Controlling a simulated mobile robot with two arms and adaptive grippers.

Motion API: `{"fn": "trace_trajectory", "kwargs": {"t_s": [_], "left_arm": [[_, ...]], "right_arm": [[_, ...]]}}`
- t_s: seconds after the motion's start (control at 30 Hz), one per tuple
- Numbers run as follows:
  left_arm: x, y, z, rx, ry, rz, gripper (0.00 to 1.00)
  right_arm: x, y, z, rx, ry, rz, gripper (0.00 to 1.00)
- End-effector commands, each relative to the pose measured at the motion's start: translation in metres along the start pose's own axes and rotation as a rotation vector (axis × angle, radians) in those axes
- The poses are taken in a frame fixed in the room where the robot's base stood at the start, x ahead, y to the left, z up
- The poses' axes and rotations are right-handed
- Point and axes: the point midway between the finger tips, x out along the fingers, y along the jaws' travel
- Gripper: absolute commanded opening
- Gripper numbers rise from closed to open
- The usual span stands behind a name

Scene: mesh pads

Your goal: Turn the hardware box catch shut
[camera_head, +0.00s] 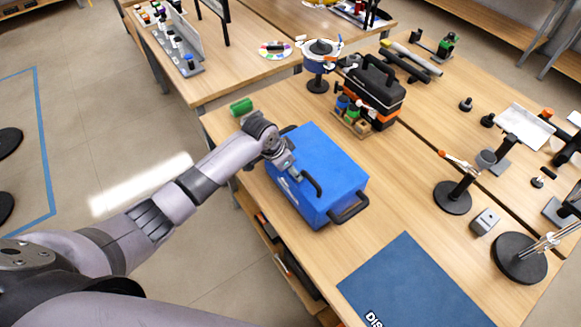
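The blue hardware box (335,160) stands on the wooden table near its left edge. A black curved handle (313,184) shows near its front upper edge, and another black handle (349,209) is on its right end. White marks show on the side towards me. My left gripper (296,174) reaches over the left part of the box, with its fingertips close to the upper edge by the curved handle. Whether it is open or shut, or touches the box, I cannot tell. I cannot make out the catch; the gripper may cover it. My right gripper is not in view.
A green cylinder (241,107) lies behind the arm. A black toolbox (375,92) and a blue pot on a stand (320,62) are farther back. A dark blue mat (410,290) lies at the front. Round-based stands (452,198) are on the right.

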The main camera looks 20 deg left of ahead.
Motion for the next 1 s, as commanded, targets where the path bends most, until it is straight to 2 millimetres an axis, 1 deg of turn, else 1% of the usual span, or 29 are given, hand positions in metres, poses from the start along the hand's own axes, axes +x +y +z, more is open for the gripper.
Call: {"fn": "trace_trajectory", "kwargs": {"t_s": [0.27,0.47,0.67,1.0], "left_arm": [[0.0,-0.001,0.0,0.017,0.0,0.005,0.23],[0.001,-0.002,0.001,0.093,0.0,0.037,0.23],[0.002,-0.005,0.002,0.231,0.0,0.096,0.23],[0.003,-0.009,0.003,0.527,0.002,0.222,0.23]], "right_arm": [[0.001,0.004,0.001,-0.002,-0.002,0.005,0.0],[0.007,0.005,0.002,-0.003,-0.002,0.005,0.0],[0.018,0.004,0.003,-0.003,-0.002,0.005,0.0],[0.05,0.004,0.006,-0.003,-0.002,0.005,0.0]]}}
